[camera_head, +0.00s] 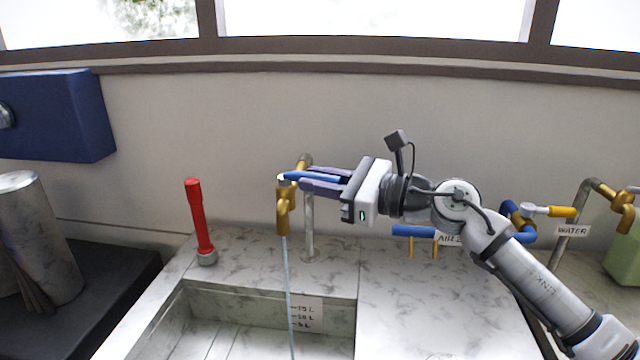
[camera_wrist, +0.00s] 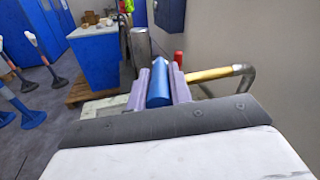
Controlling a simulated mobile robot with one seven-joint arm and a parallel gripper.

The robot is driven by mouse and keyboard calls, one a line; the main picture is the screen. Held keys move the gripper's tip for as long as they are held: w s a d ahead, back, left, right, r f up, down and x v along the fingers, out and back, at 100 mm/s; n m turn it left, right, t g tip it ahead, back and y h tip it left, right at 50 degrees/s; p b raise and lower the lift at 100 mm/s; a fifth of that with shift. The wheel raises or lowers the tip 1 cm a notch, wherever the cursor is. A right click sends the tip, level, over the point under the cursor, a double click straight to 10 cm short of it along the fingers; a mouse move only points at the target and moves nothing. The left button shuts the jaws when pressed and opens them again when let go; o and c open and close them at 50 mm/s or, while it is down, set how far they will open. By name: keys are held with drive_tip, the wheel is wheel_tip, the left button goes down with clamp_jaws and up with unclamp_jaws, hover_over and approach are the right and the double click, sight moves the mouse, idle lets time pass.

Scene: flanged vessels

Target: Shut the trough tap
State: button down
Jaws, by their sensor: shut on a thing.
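The trough tap (camera_head: 284,212) is a brass spout on a grey upright pipe, with a thin stream of water running down from it into the trough (camera_head: 170,318). Its blue lever handle (camera_head: 305,177) points right, toward my gripper. My gripper (camera_head: 318,181) reaches in from the right and is shut on this blue handle. In the wrist view the blue handle (camera_wrist: 158,85) lies between the two purple-grey fingers of my gripper (camera_wrist: 159,88). The brass pipe (camera_wrist: 208,74) shows to the right of the fingers there.
A red upright handle (camera_head: 199,220) stands on the counter left of the tap. A blue wall box (camera_head: 60,118) and a metal cylinder (camera_head: 38,225) are at left.

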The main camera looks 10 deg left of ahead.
drive_tip(key=shift+w+f+n+g+b, duration=0.2)
drive_tip(key=shift+w+n+g+b, duration=0.35)
drive_tip(key=shift+g+b, duration=0.4)
drive_tip(key=shift+w+d+r+n+g+y+b, duration=0.2)
drive_tip(key=shift+n+g+b, duration=0.35)
drive_tip(key=shift+g, duration=0.4)
drive_tip(key=shift+w+a+r+n+g+y+b, duration=0.1)
drive_tip(key=shift+w+n+g+b, duration=0.2)
drive_tip(key=shift+n+g, duration=0.45)
drive_tip(key=c, duration=1.3)
unclamp_jaws()
drive_tip(key=d+b, duration=0.1)
drive_tip(key=d, duration=0.3)
drive_tip(key=d+b, duration=0.1)
drive_tip(key=d, duration=0.4)
drive_tip(key=d+b, duration=0.1)
drive_tip(key=d, duration=0.3)
drive_tip(key=shift+w+d+b, duration=0.3)
drive_tip(key=shift+d, duration=0.1)
drive_tip(key=shift+f, duration=0.1)
